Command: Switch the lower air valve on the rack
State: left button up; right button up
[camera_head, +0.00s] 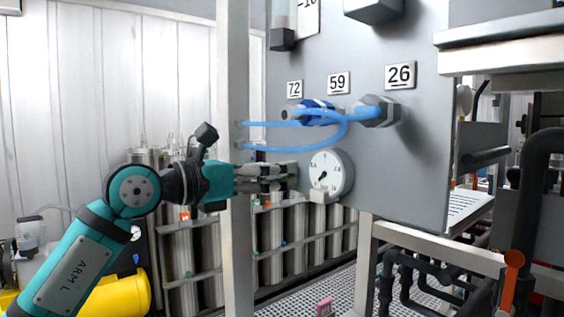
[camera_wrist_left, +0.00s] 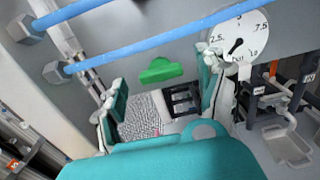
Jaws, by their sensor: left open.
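A green handle (camera_wrist_left: 161,70), which looks like the lower air valve's, lies flat against the grey panel in the left wrist view, with its long side roughly across the picture. My left gripper (camera_head: 292,173) points at the panel in the head view, just left of the white gauge. In the left wrist view the left gripper (camera_wrist_left: 164,92) is open, with one finger on each side of the handle and gaps between. It holds nothing. In the head view the handle is hidden behind the fingers. My right gripper is out of view.
A round white gauge (camera_head: 331,172) is close right of my left fingers; it also shows in the left wrist view (camera_wrist_left: 238,42). Blue hoses (camera_head: 290,145) loop above the gripper. A grey upright post (camera_head: 236,60) stands beside the panel (camera_head: 400,180). Dark pipes (camera_head: 440,275) are lower right.

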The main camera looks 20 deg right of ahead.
pick_arm(q)
jog(key=shift+p+x, duration=0.3)
jog(key=shift+x, duration=1.3)
jog(key=c, duration=1.2)
